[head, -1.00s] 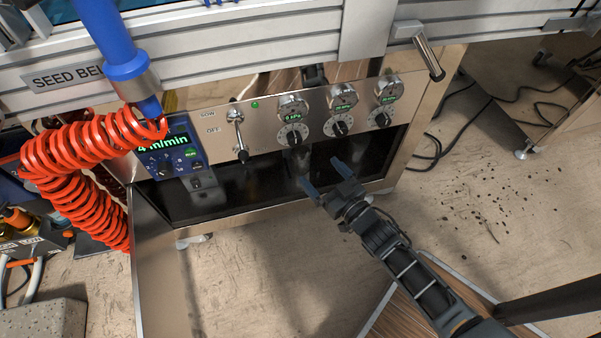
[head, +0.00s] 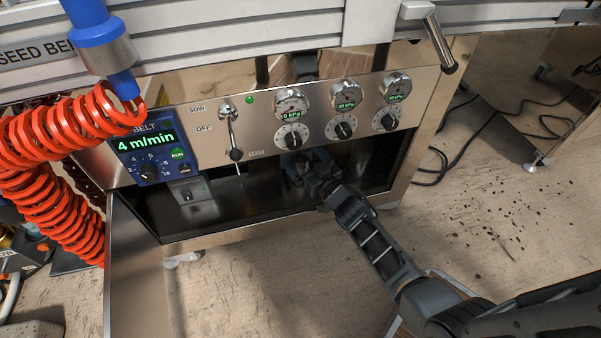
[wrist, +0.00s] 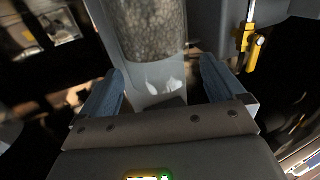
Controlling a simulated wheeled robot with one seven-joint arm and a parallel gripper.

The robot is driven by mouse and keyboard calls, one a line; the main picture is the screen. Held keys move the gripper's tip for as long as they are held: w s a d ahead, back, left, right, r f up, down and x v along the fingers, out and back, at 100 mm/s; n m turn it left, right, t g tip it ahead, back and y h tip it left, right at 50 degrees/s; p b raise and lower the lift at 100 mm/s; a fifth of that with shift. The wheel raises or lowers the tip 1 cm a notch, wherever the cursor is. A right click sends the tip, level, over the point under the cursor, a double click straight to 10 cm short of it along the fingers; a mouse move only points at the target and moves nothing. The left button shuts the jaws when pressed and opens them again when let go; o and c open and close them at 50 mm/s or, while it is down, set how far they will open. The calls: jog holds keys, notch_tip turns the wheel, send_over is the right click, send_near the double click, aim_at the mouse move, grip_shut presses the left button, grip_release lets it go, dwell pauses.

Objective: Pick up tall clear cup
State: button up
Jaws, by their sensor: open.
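The tall clear cup (wrist: 143,35) stands out at the top middle of the wrist view. A grainy grey-brown mass shows in or through its upper part, and its lower part is pale and see-through. My gripper (wrist: 162,72) is open, with one blue finger on each side of the cup's lower part. I cannot tell whether either finger touches it. In the head view my gripper (head: 303,167) reaches into the dark opening under the control panel. There the cup cannot be made out clearly behind the gripper.
The steel control panel (head: 210,140) with gauges, knobs and a lever hangs close above my gripper. The opening's lower steel rim (head: 240,229) runs below. A coiled red hose (head: 50,195) is at the left. A yellow-handled part (wrist: 252,50) shows right of the cup.

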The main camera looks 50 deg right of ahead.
jog(key=shift+w, duration=0.2)
jog(key=shift+c, duration=0.5)
jog(key=c, duration=1.5)
jog(key=shift+r, duration=0.1)
